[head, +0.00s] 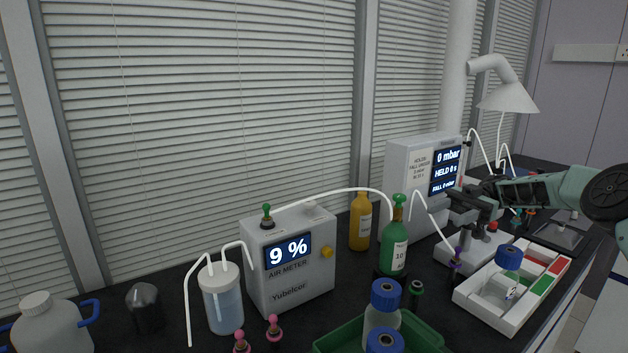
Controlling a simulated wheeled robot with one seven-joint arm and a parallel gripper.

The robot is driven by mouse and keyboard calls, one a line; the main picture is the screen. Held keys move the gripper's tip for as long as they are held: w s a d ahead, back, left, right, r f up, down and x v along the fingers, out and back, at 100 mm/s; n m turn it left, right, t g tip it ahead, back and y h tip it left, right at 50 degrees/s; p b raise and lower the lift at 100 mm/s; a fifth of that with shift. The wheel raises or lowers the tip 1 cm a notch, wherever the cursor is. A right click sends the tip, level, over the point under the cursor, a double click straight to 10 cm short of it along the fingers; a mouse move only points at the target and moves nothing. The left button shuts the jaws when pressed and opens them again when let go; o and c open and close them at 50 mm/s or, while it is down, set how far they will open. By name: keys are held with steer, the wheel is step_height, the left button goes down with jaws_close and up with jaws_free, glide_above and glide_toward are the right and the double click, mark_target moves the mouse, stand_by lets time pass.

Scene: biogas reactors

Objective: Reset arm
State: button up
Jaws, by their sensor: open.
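My arm reaches in from the right edge in the head view. My gripper (474,200) is over the right part of the bench, in front of the pressure box (411,172) and above the white valve block (472,246). Its dark jaws point left and are open, with nothing seen between them. The pressure box's screen reads 0 mbar and HELD 0 s. My gripper hides part of the box's lower right side. I cannot tell whether the jaws touch anything.
A white tray (489,314) with a blue-capped bottle stands below my gripper. A green bottle (393,250), an amber bottle (360,222) and the air meter (290,265), reading 9 %, stand to the left. Thin white tubes arch nearby. A fume hood (509,97) hangs behind.

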steer(key=w+a+r+m+t, duration=0.1)
steer(key=a+r+m+t, duration=0.3)
steer(key=a, duration=0.6)
steer(key=a+r+m+t+y, duration=0.1)
steer(key=a+r+m+t, duration=0.1)
steer(key=a+r+t, duration=0.6)
steer(key=w+a+r+m+t, duration=0.1)
steer(key=a+r+m+t, duration=0.2)
steer(key=a, duration=1)
steer(key=s+d+f+m+t+h, duration=0.25)
steer(key=s+f+m+h, duration=0.35)
steer(key=s+f+h, duration=0.65)
steer(key=s+d+f+g+h, duration=0.1)
steer(key=s+d, duration=0.3)
steer(key=s, duration=0.5)
steer(key=s+d+f+m+g+h, duration=0.1)
steer(key=s+d+f+g, duration=0.2)
steer(key=s, duration=0.7)
steer(key=s+d+f+g+h, duration=0.1)
steer(key=s+d+g, duration=0.3)
steer(key=s, duration=0.6)
steer(key=shift+s+d+f+m, duration=0.3)
steer(key=shift+d+f, duration=0.45)
steer(key=shift+d, duration=0.45)
steer(key=shift+w, duration=0.1)
